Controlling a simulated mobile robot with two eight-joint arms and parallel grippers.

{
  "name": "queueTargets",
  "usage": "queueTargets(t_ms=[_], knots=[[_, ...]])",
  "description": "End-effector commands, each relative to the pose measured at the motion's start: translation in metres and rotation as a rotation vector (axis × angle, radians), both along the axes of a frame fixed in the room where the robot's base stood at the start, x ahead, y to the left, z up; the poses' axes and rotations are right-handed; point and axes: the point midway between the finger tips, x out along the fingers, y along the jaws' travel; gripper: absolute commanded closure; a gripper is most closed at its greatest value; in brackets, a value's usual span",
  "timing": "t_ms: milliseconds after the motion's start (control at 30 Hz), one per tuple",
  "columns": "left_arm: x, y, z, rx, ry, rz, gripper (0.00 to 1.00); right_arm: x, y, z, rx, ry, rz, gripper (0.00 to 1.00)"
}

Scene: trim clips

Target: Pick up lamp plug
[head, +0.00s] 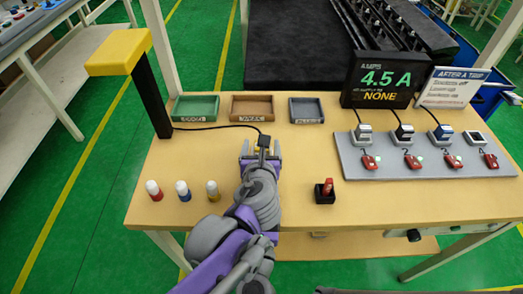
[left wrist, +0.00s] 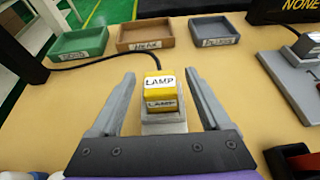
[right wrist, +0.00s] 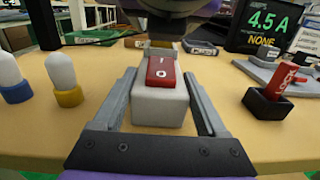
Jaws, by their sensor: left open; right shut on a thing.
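The lamp plug (left wrist: 160,87) is a yellow block with LAMP labels on a pale grey base. In the left wrist view it sits between the two fingers of my left gripper (left wrist: 160,78), which are open with a gap on either side. In the head view that block is hidden, apparently behind my left arm.
Green (head: 196,108), brown (head: 251,107) and grey (head: 307,110) labelled trays stand behind. Several white-topped pegs (head: 183,191) stand left. A black holder with a red piece (head: 325,192) and a grey socket board (head: 425,165) lie right. A yellow-topped lamp (head: 120,52) stands at left.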

Motion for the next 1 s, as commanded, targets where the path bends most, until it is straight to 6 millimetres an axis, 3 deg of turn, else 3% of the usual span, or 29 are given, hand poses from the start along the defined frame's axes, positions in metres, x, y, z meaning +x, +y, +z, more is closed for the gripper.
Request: queueTargets(t_ms=[67,500,833,1000], knots=[[0.0,0.0,0.0,0.0,0.0,0.0,0.24,0.0,0.0,0.0,0.0,0.0,0.0,1.0],[0.0,0.0,0.0,0.0,0.0,0.0,1.0,0.0,0.0,0.0,0.0,0.0,0.001,1.0],[0.0,0.0,0.003,0.0,0.0,0.0,1.0,0.0,0.0,0.0,0.0,0.0,0.001,1.0],[-0.001,0.0,0.024,0.001,0.0,-0.001,1.0,0.0,0.0,0.0,0.0,0.0,0.001,1.0]])
